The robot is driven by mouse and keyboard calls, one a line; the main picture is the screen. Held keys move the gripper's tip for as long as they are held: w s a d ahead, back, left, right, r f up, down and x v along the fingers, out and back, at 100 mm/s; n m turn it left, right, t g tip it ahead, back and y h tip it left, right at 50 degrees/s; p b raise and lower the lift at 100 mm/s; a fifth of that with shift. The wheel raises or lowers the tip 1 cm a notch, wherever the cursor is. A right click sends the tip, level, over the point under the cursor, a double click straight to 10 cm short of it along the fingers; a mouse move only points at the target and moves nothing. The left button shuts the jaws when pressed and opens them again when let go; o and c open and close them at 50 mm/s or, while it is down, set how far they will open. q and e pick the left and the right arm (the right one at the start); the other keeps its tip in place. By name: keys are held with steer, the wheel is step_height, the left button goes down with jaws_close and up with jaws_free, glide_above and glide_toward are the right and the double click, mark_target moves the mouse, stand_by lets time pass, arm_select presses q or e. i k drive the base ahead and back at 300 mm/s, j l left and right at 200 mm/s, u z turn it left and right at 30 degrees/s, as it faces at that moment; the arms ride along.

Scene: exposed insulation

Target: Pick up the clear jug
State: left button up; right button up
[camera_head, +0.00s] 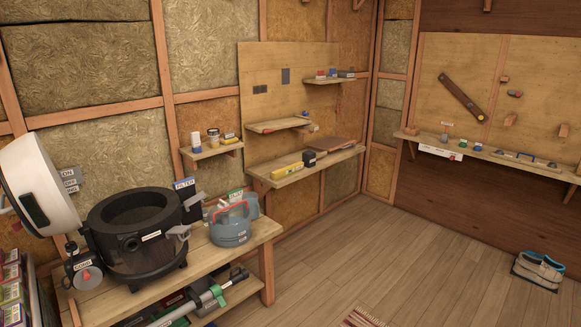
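No clear jug can be told with certainty. A blue-grey, rounded vessel (230,228) with a red handle and a white label stands on the wooden bench at the left. It looks more opaque than clear. A small pale item (445,138) under a label stands on the long right-hand shelf, too small to identify. Neither of my grippers shows in the head view.
A black drum (137,258) and a raised white round lid (38,182) stand left of the vessel on the wooden bench (258,232). Small shelves (215,153) line the insulated wall. The middle floor (400,265) is clear.

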mark_target(252, 197)
steer(key=i+l, duration=0.1)
steer(key=i, duration=0.6)
steer(key=i+l+z, duration=0.1)
steer(key=i, duration=0.55)
steer(key=i+l+u, duration=0.25)
steer(key=i+u, duration=0.25)
steer(key=i+l+u, duration=0.35)
steer(key=u, duration=0.15)
steer(key=i+l+u, duration=0.3)
steer(key=l+u, duration=0.2)
steer(key=i+l+u, duration=0.15)
steer(key=l+u, duration=0.3)
steer(key=l, duration=0.3)
